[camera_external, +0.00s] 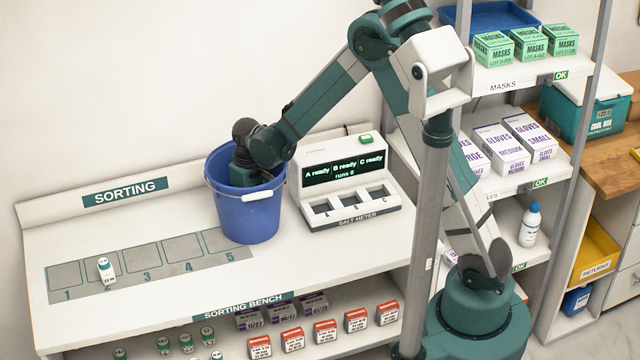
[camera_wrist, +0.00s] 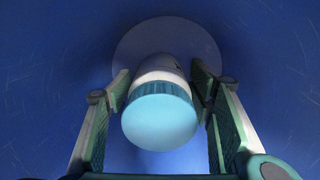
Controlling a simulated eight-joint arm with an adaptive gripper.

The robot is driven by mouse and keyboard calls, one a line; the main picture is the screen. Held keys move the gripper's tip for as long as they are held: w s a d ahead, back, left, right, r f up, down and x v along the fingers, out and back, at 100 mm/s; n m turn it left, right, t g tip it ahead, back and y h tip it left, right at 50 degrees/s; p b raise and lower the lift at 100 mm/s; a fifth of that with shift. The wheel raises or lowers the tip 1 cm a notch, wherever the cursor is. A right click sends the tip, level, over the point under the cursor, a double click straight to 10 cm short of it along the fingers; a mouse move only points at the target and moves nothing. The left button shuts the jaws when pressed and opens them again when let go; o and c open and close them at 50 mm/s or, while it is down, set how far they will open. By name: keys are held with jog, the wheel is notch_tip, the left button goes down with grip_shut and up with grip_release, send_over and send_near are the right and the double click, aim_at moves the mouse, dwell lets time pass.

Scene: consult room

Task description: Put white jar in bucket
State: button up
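The blue bucket (camera_external: 243,214) stands on the bench, right of the numbered spaces. My gripper reaches down into it, with its fingertips hidden by the wall in the external view. In the wrist view, a white jar (camera_wrist: 160,68) with a pale blue-lit lid is between the two fingers of my gripper (camera_wrist: 162,88), inside the bucket. The fingers are close to the jar's sides; I cannot tell whether they touch it. A pale round area, apparently the bucket's floor (camera_wrist: 207,50), shows behind the jar. Another small white jar with a green lid (camera_external: 106,268) stands on space 2.
The salt meter (camera_external: 350,181) stands right of the bucket; its display reads A, B and C ready, runs 0. The other numbered spaces (camera_external: 145,256) are empty. Boxes and small jars fill the shelf below. Shelves with gloves boxes (camera_external: 500,150) stand at the right.

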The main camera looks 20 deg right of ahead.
jog(key=shift+r, duration=0.15)
jog(key=shift+r+p, duration=0.4)
jog(key=shift+r, duration=5.6)
